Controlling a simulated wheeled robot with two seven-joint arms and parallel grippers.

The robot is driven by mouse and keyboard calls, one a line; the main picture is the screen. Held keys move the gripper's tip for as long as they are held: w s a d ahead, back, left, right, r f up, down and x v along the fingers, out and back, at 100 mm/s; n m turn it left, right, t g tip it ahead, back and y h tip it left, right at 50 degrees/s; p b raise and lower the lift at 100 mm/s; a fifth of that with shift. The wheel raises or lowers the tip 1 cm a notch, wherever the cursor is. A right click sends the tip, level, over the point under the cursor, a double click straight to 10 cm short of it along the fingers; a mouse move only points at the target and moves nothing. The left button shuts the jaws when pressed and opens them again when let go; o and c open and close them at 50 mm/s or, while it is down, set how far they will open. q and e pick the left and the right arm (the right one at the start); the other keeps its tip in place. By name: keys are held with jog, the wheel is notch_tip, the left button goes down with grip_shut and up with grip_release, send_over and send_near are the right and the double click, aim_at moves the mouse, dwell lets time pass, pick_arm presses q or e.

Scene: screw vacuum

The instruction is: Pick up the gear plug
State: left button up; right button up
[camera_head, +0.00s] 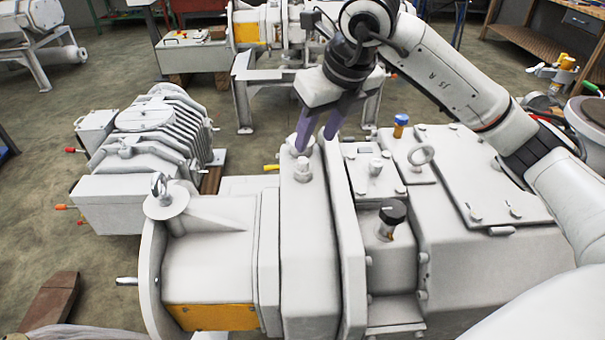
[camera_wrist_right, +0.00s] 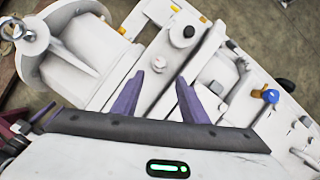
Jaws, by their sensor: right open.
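The gear plug (camera_head: 301,169) looks like a small white hex-headed plug. It sits upright on top of the narrow white gear housing in the middle of the head view. In the right wrist view a small round white plug (camera_wrist_right: 158,64), probably the same one, shows just beyond the fingertips. My right gripper (camera_head: 318,137) is open, with two purple fingers pointing down above the far part of the housing. It also shows in the right wrist view (camera_wrist_right: 160,78), with nothing between its fingers. My left gripper is not in view.
A black-topped knob (camera_head: 392,212), an eye bolt (camera_head: 160,186), a lifting ring (camera_head: 421,155) and a blue-capped fitting (camera_head: 400,125) stick up from the machine around the plug. A ribbed grey unit (camera_head: 150,150) stands at left. Bare floor shows at far left.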

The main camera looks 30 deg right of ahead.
aim_at(303, 160)
jog(key=x, duration=0.9)
jog(key=shift+w+f+p, duration=0.1)
jog(key=shift+w+p, duration=0.2)
jog(key=shift+w, duration=0.15)
jog(key=c, duration=0.9)
